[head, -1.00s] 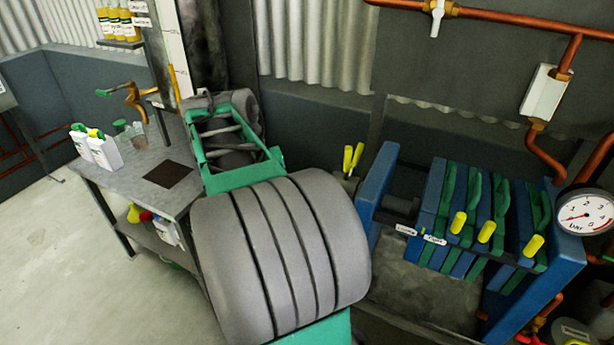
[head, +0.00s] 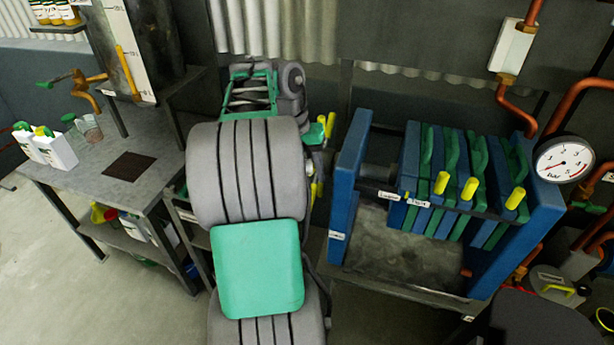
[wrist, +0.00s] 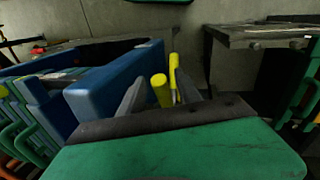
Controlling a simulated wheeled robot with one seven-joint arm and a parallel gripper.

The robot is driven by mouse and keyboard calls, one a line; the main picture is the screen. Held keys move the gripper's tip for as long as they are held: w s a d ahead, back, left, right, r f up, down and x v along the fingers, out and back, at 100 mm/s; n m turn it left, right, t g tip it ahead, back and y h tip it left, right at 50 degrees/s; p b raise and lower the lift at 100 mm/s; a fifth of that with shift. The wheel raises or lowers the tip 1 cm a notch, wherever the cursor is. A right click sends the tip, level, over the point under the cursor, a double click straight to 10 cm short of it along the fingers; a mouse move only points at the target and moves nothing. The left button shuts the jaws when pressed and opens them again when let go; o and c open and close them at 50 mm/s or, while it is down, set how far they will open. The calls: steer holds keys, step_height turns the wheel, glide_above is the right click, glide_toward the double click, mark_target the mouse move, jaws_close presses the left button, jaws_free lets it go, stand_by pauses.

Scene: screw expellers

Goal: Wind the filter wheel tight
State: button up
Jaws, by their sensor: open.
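The filter wheel shows only by its yellow grips (head: 330,124), at the left end of the blue filter press (head: 350,170). My arm hides most of the wheel in the head view. In the wrist view, two yellow grips (wrist: 162,90) stand upright in front of my gripper (wrist: 160,75). Its two grey fingers are apart, one on each side of the grips in the picture. I cannot tell whether they touch. The blue press end (wrist: 105,90) is just left of the fingers. The head view does not clearly show the fingers.
Green-handled plates with yellow knobs (head: 469,188) fill the press's right part. A pressure gauge (head: 563,160) and copper pipes are at far right. A grey bench (head: 180,170) with white bottles (head: 55,148) stands left. Open floor lies at lower left.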

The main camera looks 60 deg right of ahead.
steer(key=shift+c, duration=0.4)
jaws_close()
stand_by(0.8)
